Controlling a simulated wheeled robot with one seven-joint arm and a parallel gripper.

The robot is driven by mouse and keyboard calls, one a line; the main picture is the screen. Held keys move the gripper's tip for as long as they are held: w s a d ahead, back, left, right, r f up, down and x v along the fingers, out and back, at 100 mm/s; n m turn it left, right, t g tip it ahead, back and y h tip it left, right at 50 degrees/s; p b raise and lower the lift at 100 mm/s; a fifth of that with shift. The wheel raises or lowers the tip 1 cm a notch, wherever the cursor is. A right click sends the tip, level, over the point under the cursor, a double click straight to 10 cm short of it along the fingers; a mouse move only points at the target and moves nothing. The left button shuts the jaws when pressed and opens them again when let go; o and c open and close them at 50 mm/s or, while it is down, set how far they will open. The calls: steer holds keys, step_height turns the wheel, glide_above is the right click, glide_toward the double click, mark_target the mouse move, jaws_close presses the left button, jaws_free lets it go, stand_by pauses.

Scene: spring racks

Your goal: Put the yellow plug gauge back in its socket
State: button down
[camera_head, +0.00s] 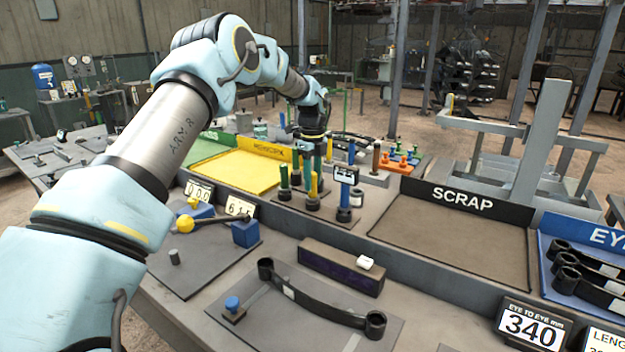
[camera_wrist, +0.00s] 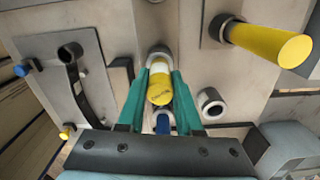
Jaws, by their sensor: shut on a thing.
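The yellow plug gauge (camera_wrist: 160,90) is upright between the two teal fingers of my gripper (camera_wrist: 161,74), which is shut on it. A pale band shows near its far end, where a grey socket ring (camera_wrist: 159,50) surrounds or lies just behind it; I cannot tell how deep it sits. In the head view my gripper (camera_head: 312,163) is over the rack, and the yellow gauge (camera_head: 314,186) shows right above a dark socket (camera_head: 312,202). Another yellow-handled piece (camera_wrist: 265,42) stands in a ring at the right of the wrist view.
An empty ring (camera_wrist: 210,103) lies close right of my gripper. A spring leaf (camera_head: 320,303) lies in front; the scrap tray (camera_head: 455,240) is bare.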

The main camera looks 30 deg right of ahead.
jaws_free()
stand_by(0.7)
steer(key=shift+r+p, duration=0.6)
steer(key=shift+r, duration=3.35)
